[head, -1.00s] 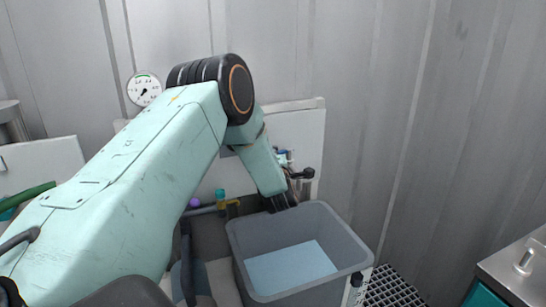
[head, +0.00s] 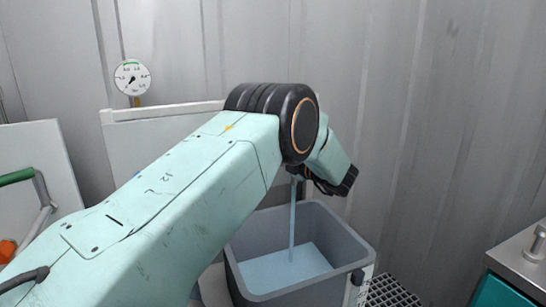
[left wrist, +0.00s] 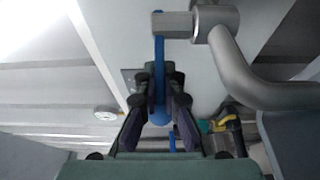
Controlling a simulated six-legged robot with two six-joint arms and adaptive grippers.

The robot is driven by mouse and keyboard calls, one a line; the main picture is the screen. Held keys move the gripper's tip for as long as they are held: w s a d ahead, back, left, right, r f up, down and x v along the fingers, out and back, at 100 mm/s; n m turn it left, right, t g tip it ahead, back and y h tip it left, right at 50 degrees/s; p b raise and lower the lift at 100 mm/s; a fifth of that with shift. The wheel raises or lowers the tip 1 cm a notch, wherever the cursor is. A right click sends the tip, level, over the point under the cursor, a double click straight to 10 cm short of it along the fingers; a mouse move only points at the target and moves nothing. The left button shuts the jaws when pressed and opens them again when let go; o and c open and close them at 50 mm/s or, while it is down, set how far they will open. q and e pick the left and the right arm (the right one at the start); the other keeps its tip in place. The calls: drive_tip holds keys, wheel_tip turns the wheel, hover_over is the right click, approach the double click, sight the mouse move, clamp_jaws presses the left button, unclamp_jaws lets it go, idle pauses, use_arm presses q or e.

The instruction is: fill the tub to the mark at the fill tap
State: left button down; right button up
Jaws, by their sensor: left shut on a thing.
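The grey tub (head: 352,243) stands below the fill tap (left wrist: 228,48), with light blue water (head: 275,272) low inside it. A thin stream of water (head: 292,220) falls into the tub. The metal tap and its blue lever (left wrist: 159,58) show in the left wrist view. My left gripper (left wrist: 159,102) is shut on the lever. In the head view my arm hides the tap's upper part and the lever. A white strip (head: 354,292) is on the tub's front right corner; I cannot read a mark on it. My right gripper is not in view.
A round gauge (head: 132,77) hangs on the back wall above a pale panel (head: 160,128). A dark floor grating (head: 392,292) lies right of the tub. A metal-topped teal cabinet (head: 520,262) stands at the far right. A green-handled item (head: 18,177) is at left.

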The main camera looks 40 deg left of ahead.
use_arm(q)
drive_tip(key=shift+w+d+r+g, duration=0.1)
drive_tip(key=shift+g, duration=0.2)
idle(0.4)
drive_tip(key=c, duration=1.5)
unclamp_jaws()
drive_tip(key=shift+o, duration=0.2)
drive_tip(key=s+d, duration=0.1)
drive_tip(key=d, duration=1.1)
drive_tip(key=shift+s, duration=0.25)
